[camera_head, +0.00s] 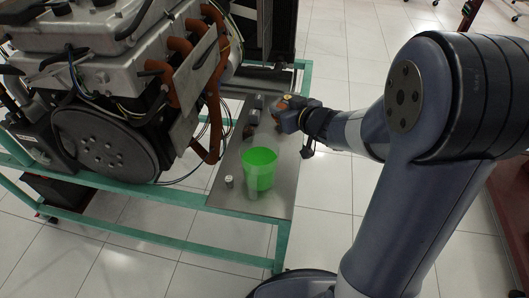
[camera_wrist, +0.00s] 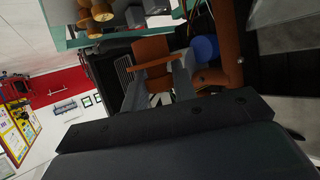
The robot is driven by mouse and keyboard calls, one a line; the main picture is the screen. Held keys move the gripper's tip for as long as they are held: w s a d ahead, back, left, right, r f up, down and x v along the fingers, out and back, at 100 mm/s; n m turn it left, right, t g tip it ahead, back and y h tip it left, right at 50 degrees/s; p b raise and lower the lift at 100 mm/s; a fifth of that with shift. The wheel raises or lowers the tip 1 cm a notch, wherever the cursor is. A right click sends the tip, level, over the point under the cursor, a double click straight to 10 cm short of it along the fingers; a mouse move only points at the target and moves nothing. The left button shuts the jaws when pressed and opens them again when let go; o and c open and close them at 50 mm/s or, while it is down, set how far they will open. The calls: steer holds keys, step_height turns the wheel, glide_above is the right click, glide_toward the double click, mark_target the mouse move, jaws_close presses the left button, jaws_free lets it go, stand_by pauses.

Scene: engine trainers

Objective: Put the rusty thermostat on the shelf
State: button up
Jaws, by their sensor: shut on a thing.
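My gripper (camera_head: 281,113) is at the right edge of the grey metal shelf (camera_head: 228,160) beside the engine. In the wrist view, my gripper (camera_wrist: 158,82) is shut on a rusty orange-brown part, which I take for the thermostat (camera_wrist: 152,52). An orange-brown patch of the thermostat (camera_head: 282,105) shows at the fingers in the head view. Its lower part is hidden by the fingers. I cannot tell whether it touches the shelf. A translucent green cylinder (camera_head: 260,169) stands on the front part of the shelf.
The engine (camera_head: 110,90) with orange hoses (camera_head: 210,100) stands left of the shelf on a green frame (camera_head: 150,238). Small dark parts (camera_head: 250,122) lie on the back of the shelf. A small pale cylinder (camera_head: 229,181) stands left of the green one. White floor lies right.

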steer(key=shift+f+b, duration=0.75)
step_height(320, 180, down, 9)
steer(key=b, duration=0.5)
steer(key=shift+f+b, duration=0.1)
steer(key=shift+b, duration=0.2)
steer(key=o, duration=1)
